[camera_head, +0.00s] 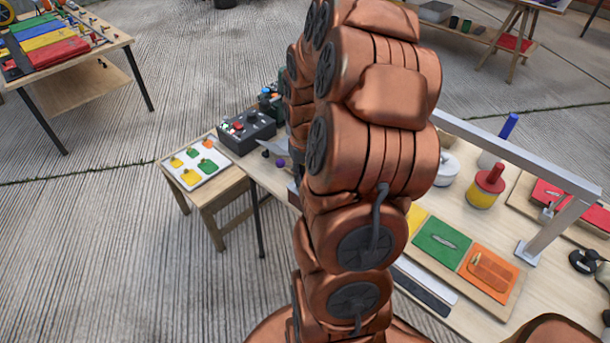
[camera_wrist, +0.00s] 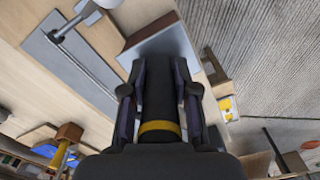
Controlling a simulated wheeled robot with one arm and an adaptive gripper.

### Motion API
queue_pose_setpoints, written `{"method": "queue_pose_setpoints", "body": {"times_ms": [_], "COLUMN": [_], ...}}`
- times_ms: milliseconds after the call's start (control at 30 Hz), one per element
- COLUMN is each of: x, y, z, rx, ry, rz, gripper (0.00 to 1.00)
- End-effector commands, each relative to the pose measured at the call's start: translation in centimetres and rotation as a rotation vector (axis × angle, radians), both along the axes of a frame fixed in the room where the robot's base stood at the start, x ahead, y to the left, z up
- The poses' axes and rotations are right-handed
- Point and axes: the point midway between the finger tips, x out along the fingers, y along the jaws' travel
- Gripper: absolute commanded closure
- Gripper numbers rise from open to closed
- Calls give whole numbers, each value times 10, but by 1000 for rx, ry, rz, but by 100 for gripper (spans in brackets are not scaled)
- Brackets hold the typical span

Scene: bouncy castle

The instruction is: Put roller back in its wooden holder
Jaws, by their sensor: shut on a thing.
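My gripper (camera_wrist: 160,82) shows in the wrist view with its dark fingers on both sides of a dark cylinder with a yellow band (camera_wrist: 160,126). It is shut on this cylinder, which looks like the roller or its handle. The cylinder points away from the wrist toward a grey slab with a brown wooden edge (camera_wrist: 172,48). I cannot tell whether they touch, or whether this slab belongs to the wooden holder. In the head view my copper arm hides the gripper and the held thing. I cannot make out the holder for certain there.
On the workbench (camera_head: 535,170) stand a grey metal frame (camera_head: 555,217), a red-and-yellow pot (camera_head: 486,187) and green and orange panels (camera_head: 442,245). A black control box (camera_head: 246,132) and a small table with a patterned board (camera_head: 196,164) are left of my arm. Open floor (camera_head: 90,240) lies at left.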

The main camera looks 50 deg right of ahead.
Motion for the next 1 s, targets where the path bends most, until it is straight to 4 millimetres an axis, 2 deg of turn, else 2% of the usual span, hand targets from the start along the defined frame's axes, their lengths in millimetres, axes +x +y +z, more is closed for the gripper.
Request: {"method": "queue_pose_setpoints", "body": {"times_ms": [133, 167, 400, 633, 933, 1000], "x": [0, 0, 0, 0, 0, 0], "y": [0, 0, 0, 0, 0, 0], "z": [0, 0, 0, 0, 0, 0], "rx": [0, 0, 0, 0, 0, 0], "ry": [0, 0, 0, 0, 0, 0], "rz": [0, 0, 0, 0, 0, 0], "gripper": [100, 68, 43, 41, 10, 8]}}
